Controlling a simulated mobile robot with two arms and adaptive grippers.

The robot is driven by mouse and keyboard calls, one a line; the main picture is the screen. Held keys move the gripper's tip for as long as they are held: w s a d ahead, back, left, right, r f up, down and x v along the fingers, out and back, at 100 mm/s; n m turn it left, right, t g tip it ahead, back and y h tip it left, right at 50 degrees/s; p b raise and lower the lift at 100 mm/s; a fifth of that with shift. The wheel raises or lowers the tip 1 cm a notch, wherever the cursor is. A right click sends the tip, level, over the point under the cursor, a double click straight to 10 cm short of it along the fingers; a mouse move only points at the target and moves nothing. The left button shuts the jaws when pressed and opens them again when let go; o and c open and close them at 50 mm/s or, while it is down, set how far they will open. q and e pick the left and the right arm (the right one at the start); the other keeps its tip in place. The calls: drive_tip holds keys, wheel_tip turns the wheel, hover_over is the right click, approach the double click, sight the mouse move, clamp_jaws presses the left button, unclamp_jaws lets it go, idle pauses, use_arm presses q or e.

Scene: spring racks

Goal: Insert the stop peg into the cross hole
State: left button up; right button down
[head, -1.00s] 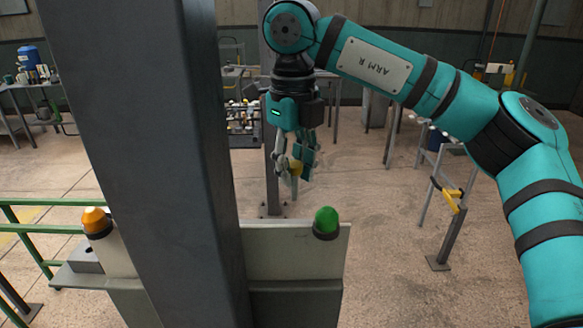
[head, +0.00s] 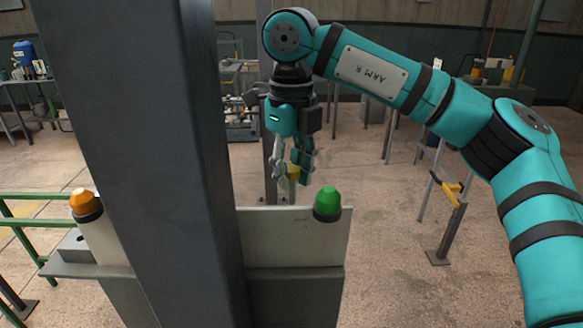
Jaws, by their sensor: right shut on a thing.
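My right gripper (head: 292,172) hangs fingers down in the middle of the head view, behind the pale panel's top edge. It is shut on a small yellow-headed piece, which looks like the stop peg (head: 294,171). A thin grey part shows below the yellow head, roughly upright. The fingers partly cover the peg. I cannot make out the cross hole. My left gripper is not in view.
A thick dark column (head: 145,160) blocks much of the left side. A pale panel (head: 285,240) carries a green dome (head: 328,201); an orange dome (head: 84,203) is at left. A post with a yellow handle (head: 452,190) stands at right. Open floor lies between.

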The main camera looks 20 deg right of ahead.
sight(292, 204)
drive_tip(key=shift+f+b, duration=0.3)
drive_tip(key=shift+f, duration=0.3)
drive_tip(key=shift+f+b, duration=1.7)
drive_tip(key=shift+f, duration=0.4)
idle(1.1)
drive_tip(key=c, duration=1.1)
unclamp_jaws()
drive_tip(key=shift+s, duration=0.1)
drive_tip(key=shift+r, duration=0.1)
wheel_tip(292, 204, up, 12)
drive_tip(key=shift+f, duration=0.1)
